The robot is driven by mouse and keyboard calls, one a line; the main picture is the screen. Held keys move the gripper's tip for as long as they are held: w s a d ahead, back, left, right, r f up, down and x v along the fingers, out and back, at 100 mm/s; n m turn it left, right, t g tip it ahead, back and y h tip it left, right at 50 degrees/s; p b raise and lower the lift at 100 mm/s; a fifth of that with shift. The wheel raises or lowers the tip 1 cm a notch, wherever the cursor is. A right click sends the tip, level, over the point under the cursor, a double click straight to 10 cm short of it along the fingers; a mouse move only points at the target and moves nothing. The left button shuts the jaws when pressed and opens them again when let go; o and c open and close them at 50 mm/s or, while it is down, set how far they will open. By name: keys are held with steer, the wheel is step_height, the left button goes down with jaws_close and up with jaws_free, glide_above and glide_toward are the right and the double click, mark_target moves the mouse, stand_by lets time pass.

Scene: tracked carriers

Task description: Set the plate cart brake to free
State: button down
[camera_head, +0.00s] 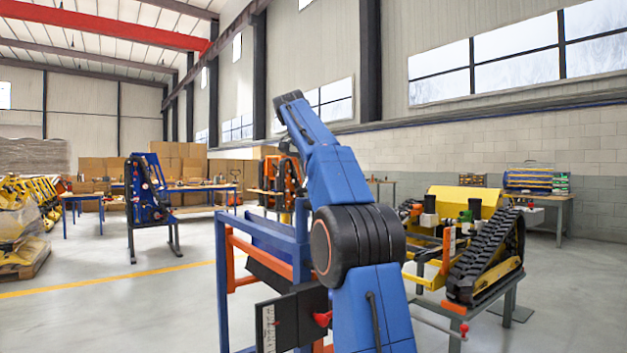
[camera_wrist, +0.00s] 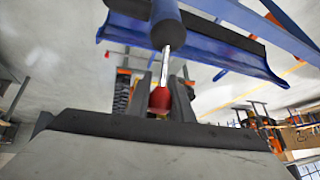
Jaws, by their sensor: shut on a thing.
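In the wrist view, a thin metal lever rod (camera_wrist: 165,64) runs from a dark cylinder (camera_wrist: 167,25) to a red knob (camera_wrist: 160,99). My gripper (camera_wrist: 161,102) is shut on the red knob, with dark fingers at its sides. I take this for the brake lever, though no label on it is readable. In the head view, a blue frame with orange rails (camera_head: 262,258), likely the plate cart, stands in front, partly behind my arm. My gripper is hidden in that view.
A tracked carrier (camera_head: 487,262) stands on a grey stand at right, close to my arm. A blue stand (camera_head: 148,200) is farther back left. A dark box with a white marked strip (camera_head: 268,330) is low in front.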

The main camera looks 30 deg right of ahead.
steer(key=shift+f, duration=0.1)
stand_by(0.4)
steer(key=c, duration=1.6)
jaws_free()
steer(key=shift+d, duration=0.1)
steer(key=shift+o, duration=0.2)
